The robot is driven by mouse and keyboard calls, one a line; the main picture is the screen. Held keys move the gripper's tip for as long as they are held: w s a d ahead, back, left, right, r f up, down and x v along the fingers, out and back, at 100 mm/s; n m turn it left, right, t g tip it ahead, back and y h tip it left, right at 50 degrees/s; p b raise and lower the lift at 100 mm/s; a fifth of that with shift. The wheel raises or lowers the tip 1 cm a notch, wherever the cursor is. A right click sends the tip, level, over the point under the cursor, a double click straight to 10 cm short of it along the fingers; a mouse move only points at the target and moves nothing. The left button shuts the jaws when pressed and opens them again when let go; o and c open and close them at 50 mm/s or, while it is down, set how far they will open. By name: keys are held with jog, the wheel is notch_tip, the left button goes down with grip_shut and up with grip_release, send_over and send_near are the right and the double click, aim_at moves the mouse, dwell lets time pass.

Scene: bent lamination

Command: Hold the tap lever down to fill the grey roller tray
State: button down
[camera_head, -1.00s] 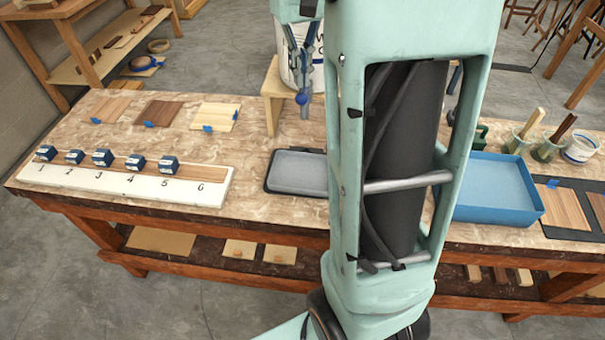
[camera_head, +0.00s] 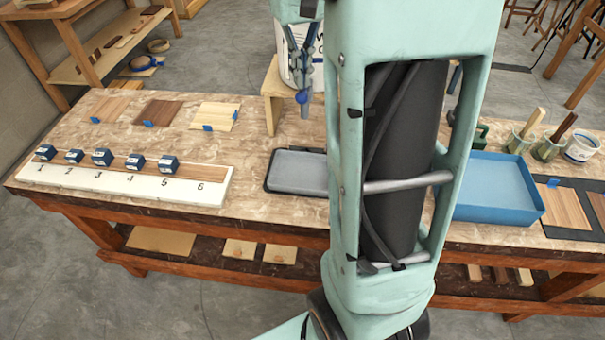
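The grey roller tray (camera_head: 297,172) lies on the workbench in front of the wooden stand, its right part hidden behind my arm. A white bucket (camera_head: 285,55) with dark lettering sits on the stand, partly covered by my arm and gripper. A blue tap part (camera_head: 302,97), apparently the lever, with a grey spout (camera_head: 305,112) below it, hangs in front of the bucket above the tray's back edge. My gripper (camera_head: 299,84) points down just above the blue part. Its fingers are small and overlap the tap, so contact and opening are unclear. No stream is visible.
The wooden stand (camera_head: 272,98) is left of the tap. A white numbered board (camera_head: 130,185) with several blue blocks lies at left, wood samples (camera_head: 158,112) behind it. A blue bin (camera_head: 490,190) and cups (camera_head: 548,148) stand at right. My arm blocks the middle.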

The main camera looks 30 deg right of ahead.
aim_at(302, 93)
jog(key=shift+f+b, duration=1.35)
jog(key=shift+f, duration=0.9)
dwell(5.8)
